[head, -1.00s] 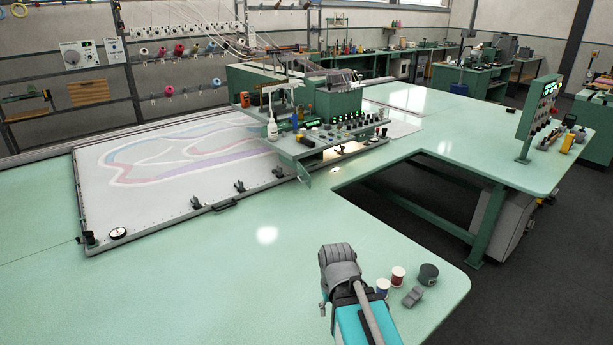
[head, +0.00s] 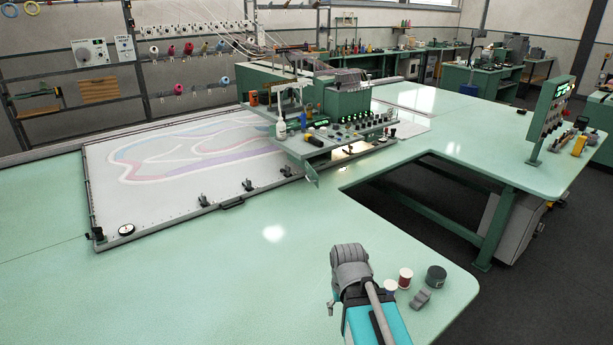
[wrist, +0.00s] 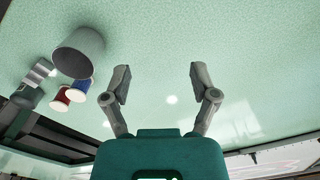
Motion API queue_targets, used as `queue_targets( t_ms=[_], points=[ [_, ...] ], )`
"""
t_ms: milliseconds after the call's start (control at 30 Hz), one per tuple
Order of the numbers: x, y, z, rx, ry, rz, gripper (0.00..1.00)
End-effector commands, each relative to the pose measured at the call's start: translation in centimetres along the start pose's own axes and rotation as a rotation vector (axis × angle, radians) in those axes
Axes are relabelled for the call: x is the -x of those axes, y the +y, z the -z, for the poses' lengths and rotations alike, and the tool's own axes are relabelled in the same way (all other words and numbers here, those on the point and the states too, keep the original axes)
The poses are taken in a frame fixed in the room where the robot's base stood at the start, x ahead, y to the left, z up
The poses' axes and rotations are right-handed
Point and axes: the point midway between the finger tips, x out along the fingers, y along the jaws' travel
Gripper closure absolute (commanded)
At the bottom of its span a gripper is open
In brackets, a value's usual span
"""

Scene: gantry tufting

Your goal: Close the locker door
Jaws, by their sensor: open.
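No locker or locker door can be made out in either view. My gripper (wrist: 158,84) is open in the wrist view, with its two grey fingers apart and nothing between them. Pale green table surface lies behind the fingers.
Red (head: 405,278) and blue (wrist: 79,91) thread spools, a dark cylinder (head: 436,276) and a grey clamp-like part (head: 420,298) stand at the table's (head: 200,290) near right corner. A tufting frame (head: 160,235) and green machine (head: 347,112) lie beyond. Dark floor (head: 400,210) shows in the gap.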

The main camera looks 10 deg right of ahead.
Motion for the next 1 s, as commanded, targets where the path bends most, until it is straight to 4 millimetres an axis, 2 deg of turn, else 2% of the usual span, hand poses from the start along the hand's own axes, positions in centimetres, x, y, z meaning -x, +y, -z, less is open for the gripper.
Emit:
queue_targets(
  t_ms=[33, 167, 267, 367, 400, 433, 567, 733, 867, 1000],
  points=[
    [0.0, 0.0, 0.0, 0.0, 0.0, 0.0, 0.29],
    [-0.2, 0.1, 0.7, 0.002, 0.007, -0.01, 0.53],
    [-0.6, 0.4, 2.3, 0.008, 0.025, -0.042, 0.72],
    [-1.3, 0.9, 5.4, 0.021, 0.06, -0.1, 0.91],
    [-1.6, 1.1, 7.0, 0.029, 0.08, -0.131, 0.98],
    [-1.9, 1.4, 8.3, 0.035, 0.096, -0.157, 1.0],
    [-2.7, 2.1, 15.1, 0.078, 0.183, -0.294, 1.0],
    [-2.9, 2.2, 25.1, 0.163, 0.318, -0.494, 1.0],
    [-2.5, 1.4, 32.6, 0.244, 0.421, -0.644, 1.0],
    [-1.6, -0.5, 40.6, 0.347, 0.531, -0.799, 1.0]
  ],
)
